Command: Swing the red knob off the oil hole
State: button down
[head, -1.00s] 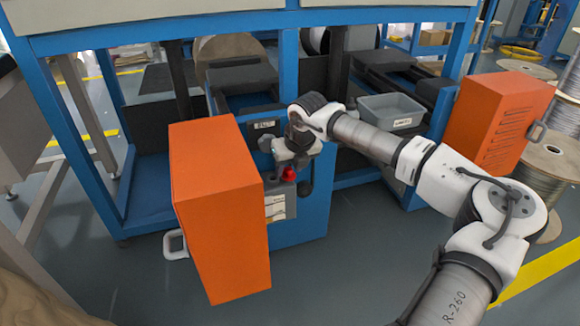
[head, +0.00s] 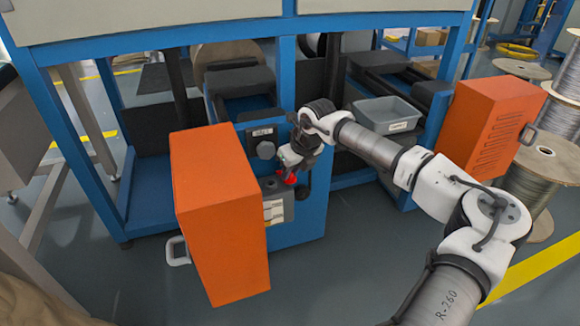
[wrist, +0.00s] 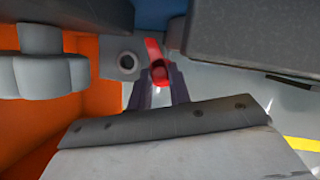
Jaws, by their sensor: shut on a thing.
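The red knob (wrist: 157,62) shows in the wrist view between the two fingers of my gripper (wrist: 159,84), which is shut on it. The oil hole (wrist: 127,63) is a dark round opening in a grey block, uncovered and just left of the red knob. In the head view, the red knob (head: 290,179) shows partly below my gripper (head: 289,167), at the right side of the grey block (head: 271,184). The hole itself is too small to make out clearly there.
An open orange door (head: 225,225) stands close on the left. A grey bin (head: 388,115) is behind my arm.

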jog(key=c, duration=1.3)
grip_release()
jog(key=p+v, duration=0.4)
jog(key=v, duration=1)
